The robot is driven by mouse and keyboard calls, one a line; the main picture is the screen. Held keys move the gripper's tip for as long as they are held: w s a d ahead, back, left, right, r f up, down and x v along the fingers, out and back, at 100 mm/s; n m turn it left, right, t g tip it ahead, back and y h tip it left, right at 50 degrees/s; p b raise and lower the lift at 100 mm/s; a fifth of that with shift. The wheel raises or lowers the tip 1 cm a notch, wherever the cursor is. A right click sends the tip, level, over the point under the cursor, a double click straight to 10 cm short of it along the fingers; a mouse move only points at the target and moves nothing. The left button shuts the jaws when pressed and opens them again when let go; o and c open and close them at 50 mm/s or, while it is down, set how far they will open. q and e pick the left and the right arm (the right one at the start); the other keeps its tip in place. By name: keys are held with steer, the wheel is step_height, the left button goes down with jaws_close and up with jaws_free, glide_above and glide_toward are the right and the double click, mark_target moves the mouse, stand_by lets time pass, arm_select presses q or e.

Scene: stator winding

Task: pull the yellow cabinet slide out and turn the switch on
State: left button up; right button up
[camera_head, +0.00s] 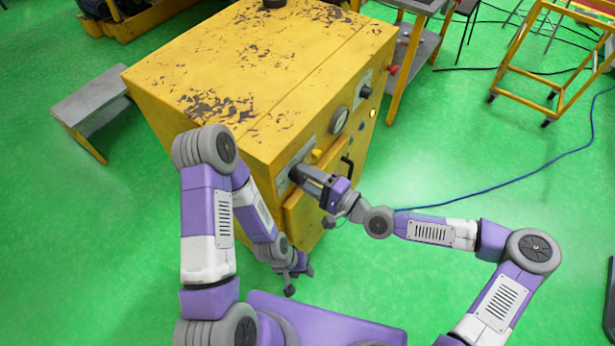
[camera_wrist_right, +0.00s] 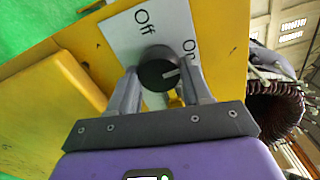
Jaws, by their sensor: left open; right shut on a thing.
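The yellow cabinet (camera_head: 285,75) with worn paint stands in the middle of the head view. Its front carries a yellow panel (camera_head: 300,208) with a black handle (camera_head: 347,167); the panel's edge stands proud in the right wrist view (camera_wrist_right: 45,105). I cannot tell how far out it is. My right gripper (camera_head: 303,174) is shut on the black switch knob (camera_wrist_right: 153,74), with a finger on each side. The knob sits on a white plate (camera_wrist_right: 125,38) marked Off and On; its white mark points towards On. My left gripper (camera_head: 298,272) is open and empty, low before the cabinet.
A grey bench (camera_head: 92,103) stands at the left, a yellow cart frame (camera_head: 555,60) at the upper right. A blue cable (camera_head: 500,188) crosses the green floor. Floor to the right is mostly clear.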

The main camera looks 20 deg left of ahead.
steer(key=shift+m, duration=0.5)
steer(key=o, duration=1.1)
steer(key=shift+c, duration=0.2)
steer(key=v, duration=0.7)
steer(key=shift+d, duration=0.25)
steer(key=shift+s, duration=0.1)
